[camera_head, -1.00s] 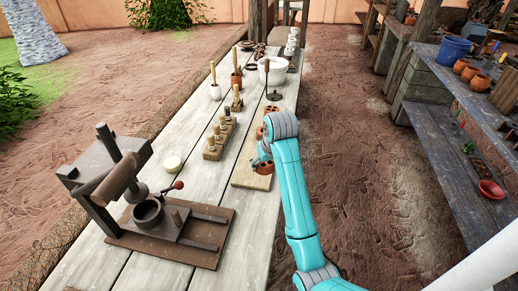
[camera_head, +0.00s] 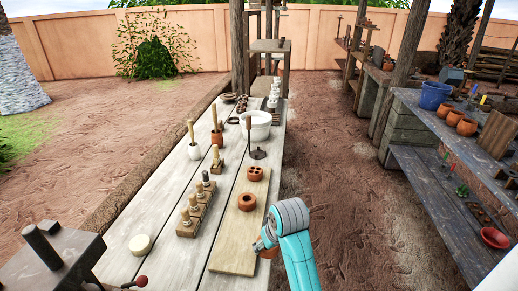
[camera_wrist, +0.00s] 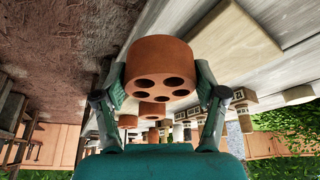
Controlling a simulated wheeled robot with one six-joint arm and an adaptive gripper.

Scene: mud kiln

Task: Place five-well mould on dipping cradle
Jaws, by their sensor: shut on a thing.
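The five-well mould (camera_wrist: 160,72) is a round terracotta block with several holes in its face. My gripper (camera_wrist: 161,92) is shut on its sides in the wrist view. In the head view, my gripper (camera_head: 262,244) holds the mould (camera_head: 270,252) at the right edge of the pale board, and the arm hides part of it. A dark round piece with an upright rod (camera_head: 258,153) stands on the table beyond the board, in front of the white bowl. I cannot tell for sure whether it is the dipping cradle.
The pale board (camera_head: 232,255) holds a ring-like terracotta mould (camera_head: 246,202) and one with several wells (camera_head: 256,174). Stamps on wooden blocks (camera_head: 187,224) stand to its left. A white bowl (camera_head: 256,124) is farther back. Right of the table is open ground.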

